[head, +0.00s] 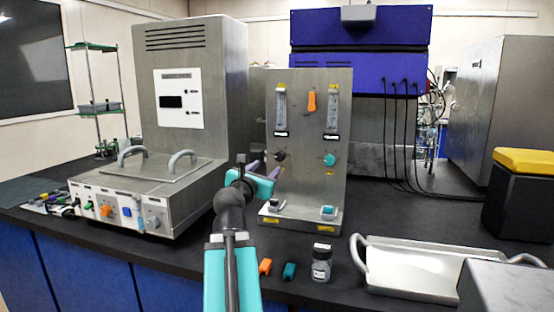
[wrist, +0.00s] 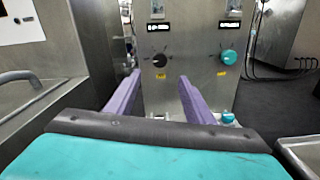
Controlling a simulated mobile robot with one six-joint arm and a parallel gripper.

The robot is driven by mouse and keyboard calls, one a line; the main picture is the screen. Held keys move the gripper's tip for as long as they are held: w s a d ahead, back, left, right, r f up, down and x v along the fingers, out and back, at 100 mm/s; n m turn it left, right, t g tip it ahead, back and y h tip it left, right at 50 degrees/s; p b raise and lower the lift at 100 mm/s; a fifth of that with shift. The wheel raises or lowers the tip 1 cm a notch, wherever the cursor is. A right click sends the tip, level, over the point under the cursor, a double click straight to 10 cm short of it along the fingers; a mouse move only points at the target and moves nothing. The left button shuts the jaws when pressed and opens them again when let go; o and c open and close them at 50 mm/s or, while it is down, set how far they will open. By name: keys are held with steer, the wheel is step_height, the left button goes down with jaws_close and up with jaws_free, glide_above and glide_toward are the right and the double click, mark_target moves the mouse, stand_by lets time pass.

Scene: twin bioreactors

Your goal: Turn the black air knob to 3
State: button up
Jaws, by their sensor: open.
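The black air knob (wrist: 160,60) sits on the left of the upright metal panel (wrist: 200,85), with dial marks around it and a small yellow label below. In the head view the black knob (head: 280,157) shows just above my gripper. A teal knob (head: 329,160) is to its right on the same panel, and it also shows in the wrist view (wrist: 229,57). My gripper (wrist: 158,78) is open and empty, its two purple fingers pointing at the panel, apart from the knob. The knob lies ahead between the fingertips. The number it points to is too small to read.
Two flow tubes (head: 281,110) and an orange clip (head: 311,101) are on the panel above. A metal box with handles (head: 150,180) stands left.

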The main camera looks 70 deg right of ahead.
mark_target(279, 157)
steer(key=shift+d+r+p, duration=0.15)
steer(key=shift+d+p, duration=0.05)
steer(key=shift+p, duration=0.2)
steer(key=d+p, duration=0.2)
steer(key=p, duration=0.3)
steer(key=shift+d+p, duration=0.3)
steer(key=shift+d, duration=0.05)
steer(key=shift+d, duration=0.1)
steer(key=d+p, duration=0.2)
steer(key=p, duration=0.4)
steer(key=shift+w+p, duration=0.15)
steer(key=shift+p, duration=0.15)
steer(key=shift+w+d, duration=0.2)
steer(key=shift+d, duration=4)
steer(key=c, duration=1)
steer(key=shift+c, duration=0.2)
